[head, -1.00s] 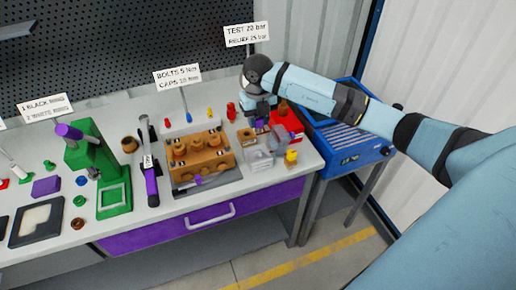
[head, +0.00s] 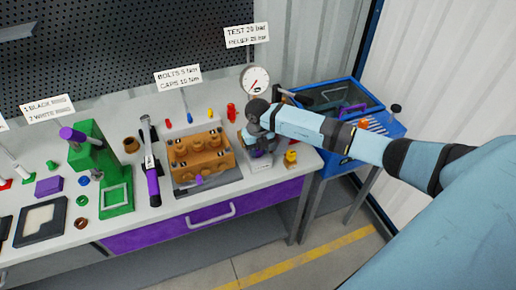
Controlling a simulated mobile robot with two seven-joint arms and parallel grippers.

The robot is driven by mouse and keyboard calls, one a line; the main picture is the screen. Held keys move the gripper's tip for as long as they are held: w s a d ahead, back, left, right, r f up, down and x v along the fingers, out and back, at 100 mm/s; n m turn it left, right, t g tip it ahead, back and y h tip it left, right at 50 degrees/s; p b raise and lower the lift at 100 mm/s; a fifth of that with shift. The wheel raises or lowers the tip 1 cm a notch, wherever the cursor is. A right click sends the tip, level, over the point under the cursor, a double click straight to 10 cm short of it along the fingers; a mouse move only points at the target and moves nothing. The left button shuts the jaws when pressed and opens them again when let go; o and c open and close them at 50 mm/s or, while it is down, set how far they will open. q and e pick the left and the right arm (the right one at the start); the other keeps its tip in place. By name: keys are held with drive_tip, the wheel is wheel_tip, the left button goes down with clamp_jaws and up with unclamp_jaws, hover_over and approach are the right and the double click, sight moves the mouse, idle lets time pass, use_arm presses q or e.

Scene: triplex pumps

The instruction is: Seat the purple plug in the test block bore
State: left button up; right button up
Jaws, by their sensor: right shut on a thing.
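My right gripper (head: 262,140) points down over the right part of the bench, in front of the pressure gauge. It is shut on a small purple piece, taken as the purple plug (head: 258,153), which barely shows below the fingers. The wrist and fingers hide most of the plug and what lies under it. I cannot tell whether the plug touches anything. My left gripper is not in view.
A brown pump block (head: 201,151) sits on a grey plate left of the gripper. A yellow part (head: 290,157) stands close on the right. The pressure gauge (head: 255,80) rises behind. A blue crate (head: 340,125) stands right of the bench. A green press (head: 100,165) stands further left.

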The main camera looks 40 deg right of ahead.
drive_tip(key=shift+f, duration=0.25)
drive_tip(key=shift+s+f+b, duration=0.1)
drive_tip(key=shift+b, duration=0.25)
